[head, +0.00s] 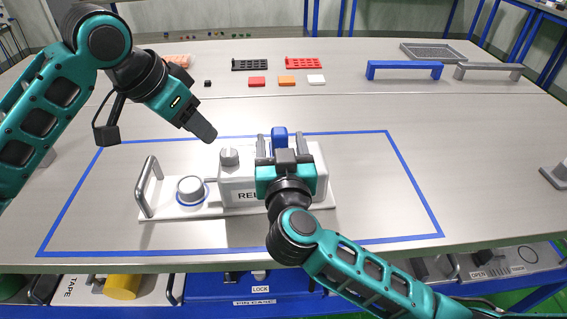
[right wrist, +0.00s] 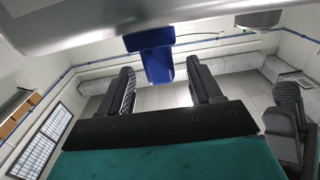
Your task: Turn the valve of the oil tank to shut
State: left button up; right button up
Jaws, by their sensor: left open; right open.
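The white oil tank (head: 240,187) stands on a pale base plate inside the blue taped rectangle, its label partly hidden by my right arm. A blue valve handle (head: 279,136) shows at its far side. My right gripper (head: 281,147) is open over the tank, a finger on each side of the handle. In the right wrist view the blue handle (right wrist: 157,62) is between the two separated fingertips; I cannot tell whether they touch it. My left gripper (head: 204,131) is open and empty, above the table left of the tank.
A silver knob (head: 229,156) sits on the tank. A round metal cap (head: 191,188) and an upright handle (head: 150,187) stand on the plate's left. Small coloured blocks (head: 286,81) and a blue bracket (head: 404,69) lie farther back. The table's right middle is clear.

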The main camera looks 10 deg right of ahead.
jog(key=shift+w+d, duration=0.2)
jog(key=shift+w, duration=1.2)
grip_shut()
dwell(0.4)
